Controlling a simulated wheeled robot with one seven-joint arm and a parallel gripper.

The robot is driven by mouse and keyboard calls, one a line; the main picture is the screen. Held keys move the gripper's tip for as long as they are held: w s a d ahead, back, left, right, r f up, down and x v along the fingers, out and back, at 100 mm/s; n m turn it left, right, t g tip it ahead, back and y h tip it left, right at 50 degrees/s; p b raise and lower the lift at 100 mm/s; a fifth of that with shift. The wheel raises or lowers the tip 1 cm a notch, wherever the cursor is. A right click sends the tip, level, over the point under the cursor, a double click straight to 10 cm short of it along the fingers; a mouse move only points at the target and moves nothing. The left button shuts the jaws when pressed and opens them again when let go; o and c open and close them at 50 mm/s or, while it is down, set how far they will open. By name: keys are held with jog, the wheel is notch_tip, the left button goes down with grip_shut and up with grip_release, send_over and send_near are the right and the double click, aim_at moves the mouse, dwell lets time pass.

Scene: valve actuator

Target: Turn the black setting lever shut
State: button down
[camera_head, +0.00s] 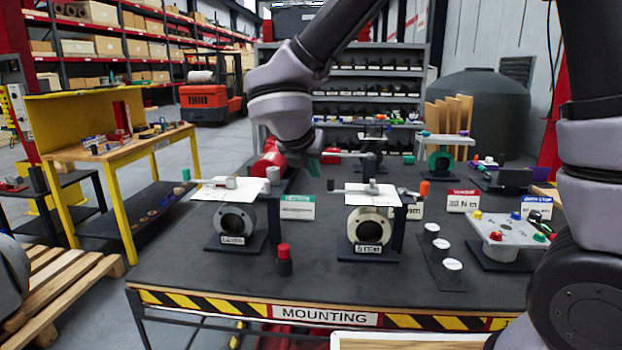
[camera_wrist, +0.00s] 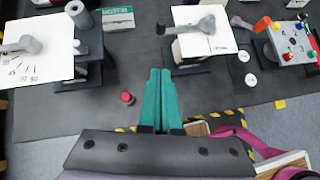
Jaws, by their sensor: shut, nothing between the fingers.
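Two valve units with white plates stand on the dark table. The left plate (camera_head: 215,193) bears a grey lever, which shows in the wrist view (camera_wrist: 27,45) beside scale marks. The middle plate (camera_head: 352,196) bears another grey lever, seen in the wrist view (camera_wrist: 192,25). Neither lever looks plainly black, so I cannot tell which is the setting lever. My gripper (camera_wrist: 158,75) has teal fingers that are shut and empty. In the wrist view they appear between the two units, nearer the middle one. I see no contact with either lever.
A red-capped piece (camera_head: 284,258) stands in front between the units. A plate with coloured knobs (camera_head: 512,229) and several white discs (camera_head: 441,243) lie to the right. More fixtures stand behind.

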aim_at(329, 184)
jog(key=shift+w+r+x, duration=0.35)
jog(key=shift+x, duration=1.75)
jog(key=shift+w+r+x, duration=0.35)
jog(key=shift+x, duration=1.8)
jog(key=shift+w+r+x, duration=0.35)
jog(key=shift+x, duration=1.75)
jog(key=shift+w+d, duration=0.1)
jog(key=shift+d, duration=0.1)
jog(key=shift+w, duration=0.5)
jog(key=shift+d, duration=0.1)
